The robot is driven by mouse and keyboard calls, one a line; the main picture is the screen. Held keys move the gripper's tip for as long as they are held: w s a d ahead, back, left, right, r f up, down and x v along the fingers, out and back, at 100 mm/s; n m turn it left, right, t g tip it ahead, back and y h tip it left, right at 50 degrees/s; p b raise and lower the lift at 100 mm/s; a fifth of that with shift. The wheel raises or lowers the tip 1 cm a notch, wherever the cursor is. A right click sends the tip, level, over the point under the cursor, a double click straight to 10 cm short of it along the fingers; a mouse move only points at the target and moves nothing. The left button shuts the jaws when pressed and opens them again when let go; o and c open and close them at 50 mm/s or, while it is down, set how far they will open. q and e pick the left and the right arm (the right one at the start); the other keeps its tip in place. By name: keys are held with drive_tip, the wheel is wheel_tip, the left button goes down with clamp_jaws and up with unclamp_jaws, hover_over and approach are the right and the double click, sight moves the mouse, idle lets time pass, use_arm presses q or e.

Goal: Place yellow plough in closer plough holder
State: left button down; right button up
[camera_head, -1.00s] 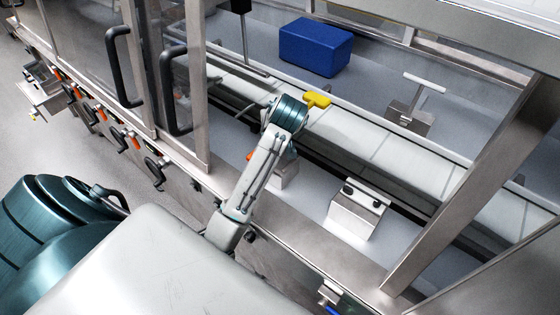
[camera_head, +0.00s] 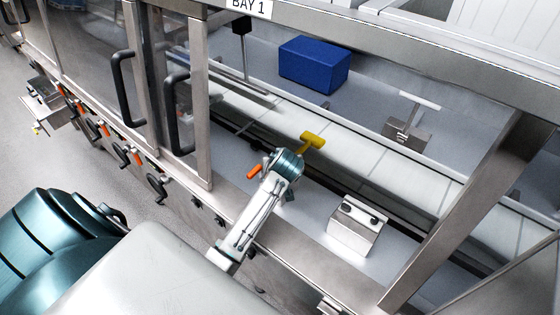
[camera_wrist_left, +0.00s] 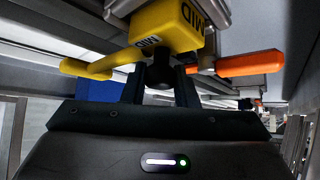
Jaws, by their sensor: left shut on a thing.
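The yellow plough (camera_head: 313,140) is a T-shaped piece held over the near part of the conveyor. My left gripper (camera_head: 299,154) is shut on it. In the left wrist view the yellow plough (camera_wrist_left: 168,26) carries the word MID, and the fingers of my left gripper (camera_wrist_left: 160,78) close on its dark knob. The closer plough holder (camera_head: 355,230) is a metal block with two black knobs, standing empty on the near side of the conveyor, right of and nearer than the gripper. My right gripper is not in view.
A white T-shaped plough (camera_head: 418,100) stands in the farther holder (camera_head: 407,133) beyond the conveyor (camera_head: 385,160). A blue box (camera_head: 314,64) lies at the back. An orange handle (camera_head: 254,171) shows beside my left wrist. A slanted metal post (camera_head: 460,210) stands right of the closer holder.

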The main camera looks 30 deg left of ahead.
use_arm(q)
drive_tip(key=c, duration=1.6)
unclamp_jaws()
drive_tip(key=shift+f, duration=0.1)
drive_tip(key=o, duration=0.5)
drive_tip(key=shift+c, duration=0.2)
drive_tip(key=b+v, duration=0.2)
drive_tip(key=v, duration=1)
drive_tip(key=shift+b, duration=0.3)
